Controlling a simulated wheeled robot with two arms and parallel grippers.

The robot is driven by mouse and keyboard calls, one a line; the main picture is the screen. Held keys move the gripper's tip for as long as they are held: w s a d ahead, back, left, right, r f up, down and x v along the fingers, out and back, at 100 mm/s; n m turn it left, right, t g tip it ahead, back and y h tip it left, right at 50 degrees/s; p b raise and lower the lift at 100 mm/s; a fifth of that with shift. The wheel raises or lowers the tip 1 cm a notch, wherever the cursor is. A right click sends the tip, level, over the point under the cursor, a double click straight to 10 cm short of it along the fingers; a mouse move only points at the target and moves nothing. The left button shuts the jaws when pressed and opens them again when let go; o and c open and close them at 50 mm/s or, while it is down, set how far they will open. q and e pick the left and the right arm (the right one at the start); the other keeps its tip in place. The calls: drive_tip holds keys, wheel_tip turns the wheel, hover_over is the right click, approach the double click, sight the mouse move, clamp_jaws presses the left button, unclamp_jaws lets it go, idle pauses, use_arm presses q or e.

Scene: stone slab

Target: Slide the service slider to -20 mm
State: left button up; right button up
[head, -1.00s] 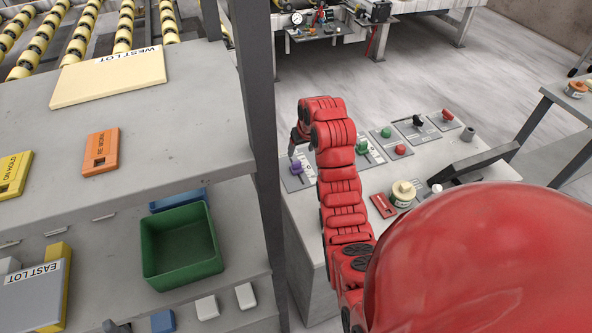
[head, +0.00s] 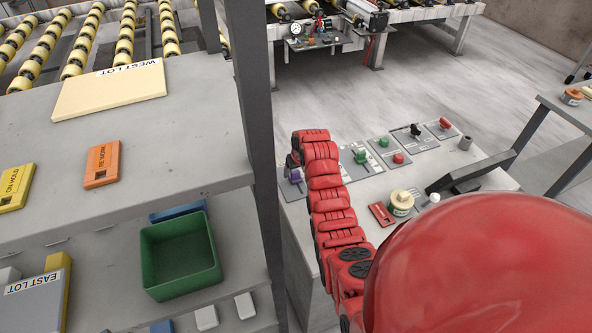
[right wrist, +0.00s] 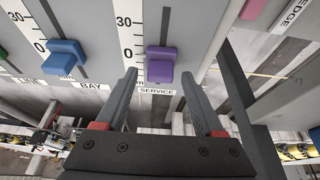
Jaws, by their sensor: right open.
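The service slider (right wrist: 160,64) has a purple block knob above a label reading SERVICE, beside a printed scale marked 30 and 0 in the right wrist view. The knob sits near the 0 mark; its exact reading is not clear. It also shows as a small purple knob (head: 296,176) at the left end of the console in the head view. My right gripper (right wrist: 167,80) is open. Its two fingers reach up on either side of the knob's lower part in the picture, and I cannot tell whether they touch it. My left gripper is not in view.
A blue slider (right wrist: 66,53) marked BAY stands left of the service slider. The console (head: 345,215) also bears green and red buttons, a black lever (head: 415,130) and a round cream-topped part (head: 401,203). A dark post (head: 255,130) and shelves with a green bin (head: 180,255) stand left.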

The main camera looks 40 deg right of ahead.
drive_tip(key=shift+c, duration=0.2)
clamp_jaws()
idle(1.2)
